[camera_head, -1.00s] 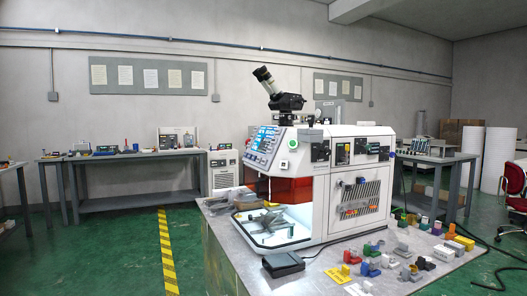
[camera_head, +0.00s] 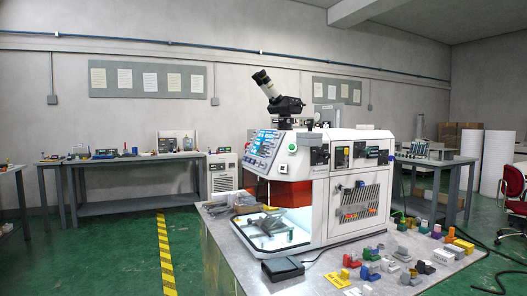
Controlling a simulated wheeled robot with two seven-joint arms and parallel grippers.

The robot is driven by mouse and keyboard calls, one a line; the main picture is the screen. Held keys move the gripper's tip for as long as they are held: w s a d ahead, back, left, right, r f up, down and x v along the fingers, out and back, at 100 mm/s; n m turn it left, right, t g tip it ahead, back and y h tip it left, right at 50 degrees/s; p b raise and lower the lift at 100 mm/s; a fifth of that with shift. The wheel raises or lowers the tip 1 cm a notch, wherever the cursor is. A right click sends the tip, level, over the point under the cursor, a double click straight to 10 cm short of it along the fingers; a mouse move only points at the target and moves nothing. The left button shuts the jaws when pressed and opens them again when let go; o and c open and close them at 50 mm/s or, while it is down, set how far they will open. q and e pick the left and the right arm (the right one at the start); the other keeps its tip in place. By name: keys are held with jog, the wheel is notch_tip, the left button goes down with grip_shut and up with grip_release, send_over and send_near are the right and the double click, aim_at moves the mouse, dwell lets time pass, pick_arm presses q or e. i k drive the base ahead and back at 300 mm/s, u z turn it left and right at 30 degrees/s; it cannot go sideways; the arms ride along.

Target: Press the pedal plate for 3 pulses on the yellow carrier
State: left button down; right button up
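A dark pedal plate (camera_head: 283,268) lies on the metal table (camera_head: 228,262) in front of the white machine (camera_head: 345,180). A flat yellow piece (camera_head: 338,279) with a small yellow block (camera_head: 345,273) on it lies to the right of the pedal; it may be the yellow carrier. Another yellow block (camera_head: 463,245) stands at the table's right side. The machine's lit chamber (camera_head: 275,232) holds grey parts too small to make out. Neither of my grippers shows in the head view.
Several small coloured blocks and grey parts (camera_head: 403,254) crowd the table right of the pedal. A dark cable runs from the pedal toward the machine. Benches (camera_head: 135,207) stand along the back wall. The green floor at left is clear, with a yellow-black stripe (camera_head: 165,255).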

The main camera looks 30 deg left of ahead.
aim_at(282, 265)
jog(key=z, duration=0.6)
jog(key=k, duration=0.65)
jog(key=z, duration=0.65)
jog(key=i, duration=0.55)
jog(key=u, duration=0.55)
jog(key=i, duration=1.4)
jog(key=u, duration=1.55)
jog(key=i, duration=0.35)
jog(key=u, duration=0.35)
